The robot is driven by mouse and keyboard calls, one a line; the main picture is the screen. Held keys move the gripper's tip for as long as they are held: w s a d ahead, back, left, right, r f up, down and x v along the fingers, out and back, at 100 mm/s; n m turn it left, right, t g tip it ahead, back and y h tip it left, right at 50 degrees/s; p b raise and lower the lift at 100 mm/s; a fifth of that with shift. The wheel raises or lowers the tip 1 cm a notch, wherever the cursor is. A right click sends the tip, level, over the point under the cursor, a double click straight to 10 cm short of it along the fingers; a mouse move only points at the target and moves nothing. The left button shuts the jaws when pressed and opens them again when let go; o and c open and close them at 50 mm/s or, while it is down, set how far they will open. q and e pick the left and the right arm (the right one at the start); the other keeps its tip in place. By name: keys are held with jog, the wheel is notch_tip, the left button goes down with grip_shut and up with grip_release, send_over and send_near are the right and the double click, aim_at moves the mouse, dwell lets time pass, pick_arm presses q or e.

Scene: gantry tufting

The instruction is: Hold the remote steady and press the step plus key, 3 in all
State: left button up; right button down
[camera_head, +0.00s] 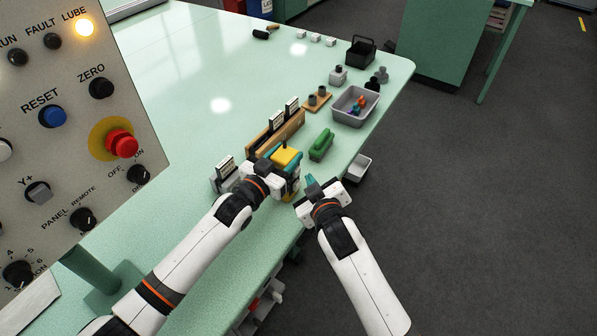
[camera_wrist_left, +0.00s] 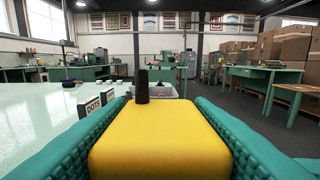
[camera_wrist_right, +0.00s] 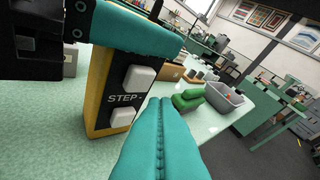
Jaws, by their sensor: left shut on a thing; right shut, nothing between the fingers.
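The yellow remote (camera_head: 287,155) is held above the near edge of the green table. My left gripper (camera_head: 281,168) is shut on it; in the left wrist view its yellow back (camera_wrist_left: 160,140) sits between the teal finger pads, with a dark knob or stub at its far end. In the right wrist view the remote's dark face shows a white upper key (camera_wrist_right: 140,78), a "STEP" label and a white lower key (camera_wrist_right: 123,117).
A control panel (camera_head: 70,120) with knobs and a red button stands at the left. A green object (camera_head: 321,144), a grey bin (camera_head: 355,106) with small parts and a wooden block (camera_head: 317,100) lie beyond the grippers. The table's left middle is clear.

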jog(key=shift+s+d, duration=0.7)
jog(key=shift+d, duration=0.25)
jog(key=shift+s+d, duration=0.65)
jog(key=shift+d, duration=0.25)
dwell(2.6)
jog(key=s+d, duration=0.2)
jog(key=d, duration=0.1)
jog(key=shift+s, duration=0.1)
jog(key=w+a, duration=0.5)
jog(key=a, duration=0.2)
dwell(0.5)
jog(key=shift+w+a, duration=0.1)
jog(key=shift+w, duration=0.05)
dwell(1.8)
